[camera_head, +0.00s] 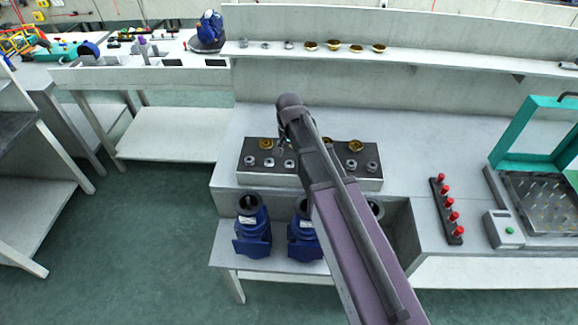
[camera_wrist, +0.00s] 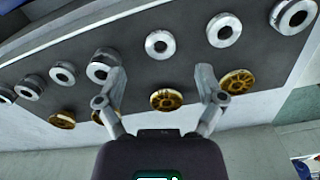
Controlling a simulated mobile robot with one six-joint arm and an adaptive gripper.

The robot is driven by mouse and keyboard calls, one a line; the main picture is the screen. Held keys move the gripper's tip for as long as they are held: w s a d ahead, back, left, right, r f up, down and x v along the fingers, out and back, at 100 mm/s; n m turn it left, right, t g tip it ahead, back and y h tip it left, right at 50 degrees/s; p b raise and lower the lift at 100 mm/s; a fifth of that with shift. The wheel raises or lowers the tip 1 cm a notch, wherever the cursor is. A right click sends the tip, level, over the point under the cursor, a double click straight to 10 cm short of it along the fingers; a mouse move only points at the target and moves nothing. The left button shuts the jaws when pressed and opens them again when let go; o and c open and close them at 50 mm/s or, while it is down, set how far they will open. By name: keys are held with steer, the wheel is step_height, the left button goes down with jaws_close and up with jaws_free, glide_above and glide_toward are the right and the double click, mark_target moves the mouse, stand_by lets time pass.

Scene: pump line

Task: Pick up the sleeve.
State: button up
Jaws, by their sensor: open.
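Several silver ring-shaped parts stand in a row on a dark block (camera_head: 313,181); they look like sleeves, and I cannot tell which one is meant. One silver ring (camera_wrist: 160,44) lies ahead of the gap between my fingers in the wrist view, with others to the left (camera_wrist: 62,73) and right (camera_wrist: 223,30). My gripper (camera_wrist: 160,72) is open and empty above the block, its fingers apart from the rings as far as I can see. A gold wheel-like part (camera_wrist: 166,100) shows between the fingers. In the head view my arm hides part of the block.
More gold parts (camera_head: 355,146) sit along the block. Blue pump housings (camera_head: 252,226) stand on a lower shelf in front. A back shelf (camera_head: 450,58) carries small rings and gold parts. A rack with red knobs (camera_head: 447,211) and a teal-framed fixture (camera_head: 503,140) stand right.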

mark_target(290, 165)
steer(key=shift+f+b, duration=1.75)
steer(key=shift+f, duration=0.3)
steer(key=shift+f, duration=0.2)
steer(key=c, duration=1.2)
